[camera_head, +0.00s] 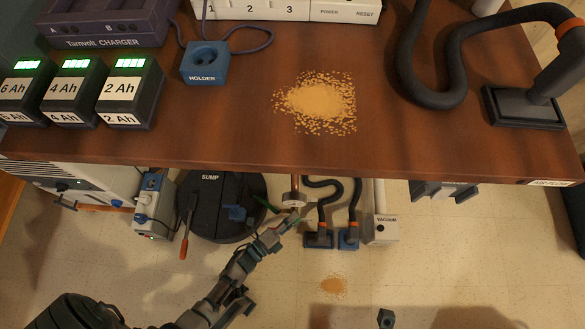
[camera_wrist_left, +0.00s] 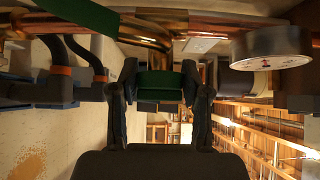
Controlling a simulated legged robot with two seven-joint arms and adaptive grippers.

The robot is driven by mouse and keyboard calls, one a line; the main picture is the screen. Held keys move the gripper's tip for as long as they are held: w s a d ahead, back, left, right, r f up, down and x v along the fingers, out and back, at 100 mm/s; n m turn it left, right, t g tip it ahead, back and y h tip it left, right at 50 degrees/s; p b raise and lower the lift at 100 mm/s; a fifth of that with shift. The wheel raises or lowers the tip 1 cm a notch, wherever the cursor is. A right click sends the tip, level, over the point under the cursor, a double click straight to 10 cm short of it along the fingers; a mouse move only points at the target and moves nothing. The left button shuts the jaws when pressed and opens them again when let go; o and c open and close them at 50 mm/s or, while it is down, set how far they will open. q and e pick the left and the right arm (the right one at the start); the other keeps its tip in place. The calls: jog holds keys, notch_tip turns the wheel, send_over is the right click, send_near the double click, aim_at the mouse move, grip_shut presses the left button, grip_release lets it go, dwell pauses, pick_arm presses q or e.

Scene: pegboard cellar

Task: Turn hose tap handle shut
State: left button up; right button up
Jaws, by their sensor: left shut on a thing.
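The green tap handle (camera_wrist_left: 160,84) sits between the fingers of my left gripper (camera_wrist_left: 160,90) in the left wrist view. The gripper is shut on it. In the head view my left gripper (camera_head: 287,224) reaches in below the bench edge, beside a copper pipe (camera_head: 295,186). A thin green piece (camera_head: 266,204) shows just left of the pipe there. The copper pipe also crosses the top of the left wrist view (camera_wrist_left: 150,27). The handle's angle to the pipe is hard to tell.
The wooden bench (camera_head: 215,125) overhangs the tap. A round sump lid (camera_head: 205,190) lies left of it. Black hoses (camera_head: 324,202) and a white vacuum unit (camera_head: 381,228) stand to the right. A round white-faced part (camera_wrist_left: 270,62) hangs close right of the gripper.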

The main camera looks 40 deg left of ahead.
pick_arm(q)
jog(key=shift+s+a+f, duration=0.1)
jog(key=shift+s+f, duration=0.05)
jog(key=shift+f, duration=0.15)
jog(key=o, duration=1.2)
jog(key=shift+c, duration=0.2)
jog(key=shift+r, duration=0.1)
jog(key=s+a, duration=0.1)
jog(key=s, duration=0.6)
jog(key=shift+a, duration=0.2)
jog(key=shift+s, duration=0.1)
